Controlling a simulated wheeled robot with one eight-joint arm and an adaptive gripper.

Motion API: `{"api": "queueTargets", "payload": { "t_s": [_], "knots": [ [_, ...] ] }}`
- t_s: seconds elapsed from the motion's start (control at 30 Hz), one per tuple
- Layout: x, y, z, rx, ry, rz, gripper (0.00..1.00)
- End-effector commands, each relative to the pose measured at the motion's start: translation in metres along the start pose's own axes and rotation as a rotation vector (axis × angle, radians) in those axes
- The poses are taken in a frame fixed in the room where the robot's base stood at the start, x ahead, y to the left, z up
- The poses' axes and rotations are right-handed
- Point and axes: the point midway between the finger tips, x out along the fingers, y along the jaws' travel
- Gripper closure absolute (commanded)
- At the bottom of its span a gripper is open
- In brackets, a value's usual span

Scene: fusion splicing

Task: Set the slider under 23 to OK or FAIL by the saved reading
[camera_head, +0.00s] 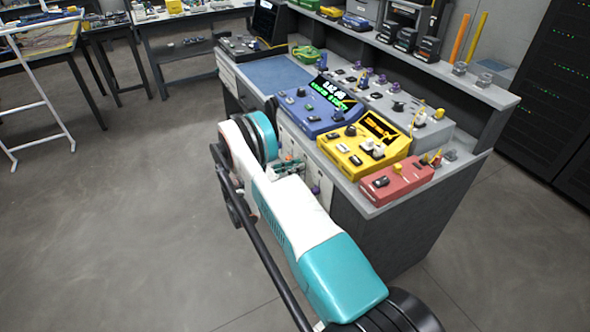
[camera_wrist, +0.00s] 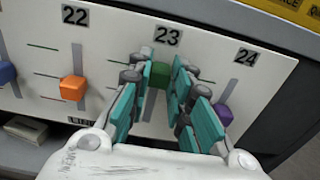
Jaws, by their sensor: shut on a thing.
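The white slider panel (camera_wrist: 112,40) fills much of the wrist view, with number labels along its top edge. The label 23 (camera_wrist: 167,36) is above a vertical slot holding a green slider knob (camera_wrist: 158,75). My gripper (camera_wrist: 160,78) is around this green knob, with its teal fingers on either side, shut on it. In the head view, the blue device (camera_head: 312,112) has a screen (camera_head: 335,92) with green text, too small to read surely.
Orange slider knob (camera_wrist: 73,88) under 22 is left of my gripper, and a purple knob (camera_wrist: 224,114) under 24 is close to its right finger. A yellow device (camera_head: 362,150) and a red device (camera_head: 397,180) stand on the bench above the panel.

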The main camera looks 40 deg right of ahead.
Motion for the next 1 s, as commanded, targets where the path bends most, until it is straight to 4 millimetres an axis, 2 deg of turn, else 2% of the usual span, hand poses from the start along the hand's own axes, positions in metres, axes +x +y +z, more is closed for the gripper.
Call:
{"api": "queueTargets", "payload": {
  "t_s": [0.03,0.1,0.13,0.43,0.57,0.67,1.0],
  "knots": [
    [0.0,0.001,0.003,0.0,-0.006,0.002,0.79],
    [0.0,0.001,0.003,0.0,-0.006,0.002,0.63],
    [0.0,0.001,0.003,0.0,-0.006,0.002,0.6],
    [0.0,0.001,0.002,0.0,-0.004,0.001,0.6],
    [-0.007,0.001,0.002,0.0,-0.004,0.002,0.6],
    [-0.021,0.001,0.002,0.0,-0.004,0.005,0.6],
    [-0.089,0.001,0.001,0.0,-0.005,0.004,0.6]
  ]
}}
